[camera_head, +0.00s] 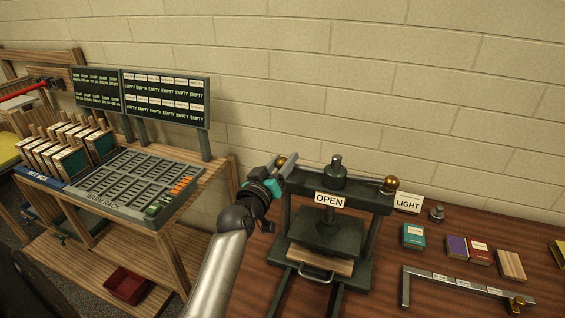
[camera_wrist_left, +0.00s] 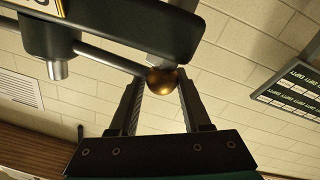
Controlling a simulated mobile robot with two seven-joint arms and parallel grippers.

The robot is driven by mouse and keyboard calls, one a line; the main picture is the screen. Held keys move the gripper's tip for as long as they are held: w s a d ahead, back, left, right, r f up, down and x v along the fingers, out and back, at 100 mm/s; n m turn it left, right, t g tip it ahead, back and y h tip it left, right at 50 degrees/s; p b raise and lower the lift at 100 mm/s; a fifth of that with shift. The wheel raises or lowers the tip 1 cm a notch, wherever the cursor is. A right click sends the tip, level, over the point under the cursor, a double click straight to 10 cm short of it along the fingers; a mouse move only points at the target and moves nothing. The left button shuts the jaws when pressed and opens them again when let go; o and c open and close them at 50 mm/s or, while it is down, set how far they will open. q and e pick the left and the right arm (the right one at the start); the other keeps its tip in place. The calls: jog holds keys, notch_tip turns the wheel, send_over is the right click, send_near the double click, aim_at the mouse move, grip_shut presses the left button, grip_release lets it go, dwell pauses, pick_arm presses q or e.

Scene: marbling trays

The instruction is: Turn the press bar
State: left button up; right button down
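The press (camera_head: 327,232) is a dark frame with a central screw and an "OPEN" sign (camera_head: 329,199) on its front. Its press bar has a brass ball at each end, the left ball (camera_head: 281,160) and the right ball (camera_head: 391,183). My left gripper (camera_head: 282,168) is at the left ball. In the left wrist view the left ball (camera_wrist_left: 161,81) sits between the tips of my spread fingers (camera_wrist_left: 160,90), and the bar's rod (camera_wrist_left: 110,59) runs from it to the upper left. Whether the fingers touch the ball I cannot tell. My right gripper is out of view.
A wooden board (camera_head: 320,260) lies in the press under the plate. A rack bench (camera_head: 195,205) stands at left. The block wall is close behind.

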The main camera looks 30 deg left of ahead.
pick_arm(q)
jog(key=shift+f, duration=0.2)
grip_shut()
